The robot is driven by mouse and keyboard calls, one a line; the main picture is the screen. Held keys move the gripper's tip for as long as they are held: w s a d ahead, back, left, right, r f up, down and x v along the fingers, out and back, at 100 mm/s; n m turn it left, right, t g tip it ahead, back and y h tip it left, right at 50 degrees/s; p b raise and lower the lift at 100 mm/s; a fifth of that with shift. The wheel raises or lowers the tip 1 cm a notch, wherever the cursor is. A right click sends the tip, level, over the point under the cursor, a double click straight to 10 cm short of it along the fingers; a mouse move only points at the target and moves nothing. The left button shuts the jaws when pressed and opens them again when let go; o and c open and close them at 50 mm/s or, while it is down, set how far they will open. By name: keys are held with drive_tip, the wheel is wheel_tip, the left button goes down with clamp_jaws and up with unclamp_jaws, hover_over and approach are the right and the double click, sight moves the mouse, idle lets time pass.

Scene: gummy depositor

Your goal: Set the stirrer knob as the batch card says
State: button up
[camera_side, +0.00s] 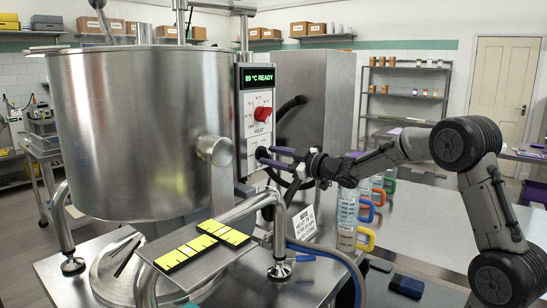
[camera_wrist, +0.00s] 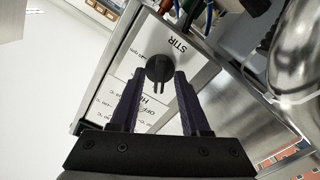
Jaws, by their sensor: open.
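The stirrer knob (camera_wrist: 159,69) is a black round dial with a narrow ridge, under the label STIR, which appears inverted in the wrist view. In the side view the knob (camera_side: 261,153) is low on the control panel (camera_side: 254,102). My gripper (camera_wrist: 157,76) is open, with one dark purple finger on each side of the knob; contact cannot be made out. In the side view my gripper (camera_side: 273,158) reaches the panel from the right. Setting marks on the plate are partly hidden by the fingers. The batch card (camera_side: 304,224) stands on the bench; its small print has HEAT and STIR lines, not clearly legible.
A red heat knob (camera_side: 263,114) sits above, under a display (camera_side: 258,77) reading 89 °C READY. A large steel kettle (camera_side: 148,130) stands left. A yellow-filled mould tray (camera_side: 198,250) is in front. Jugs with coloured handles (camera_side: 367,210) stand close below my arm.

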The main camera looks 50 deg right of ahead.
drive_tip(key=s, duration=1.4)
drive_tip(key=shift+w, duration=0.1)
drive_tip(key=s+a+r+y, duration=0.1)
drive_tip(key=a+r, duration=0.6)
drive_tip(key=a, duration=0.6)
drive_tip(key=s+a+f+m+g, duration=0.2)
drive_tip(key=s+f+g, duration=0.4)
drive_tip(key=s+f, duration=0.4)
drive_tip(key=s+a+f+m+g+h, duration=0.1)
drive_tip(key=s+f+m+g, duration=0.3)
drive_tip(key=s+f, duration=0.6)
drive_tip(key=shift+s+a+f+g, duration=0.25)
drive_tip(key=shift+a+g, duration=0.35)
drive_tip(key=shift+g, duration=0.6)
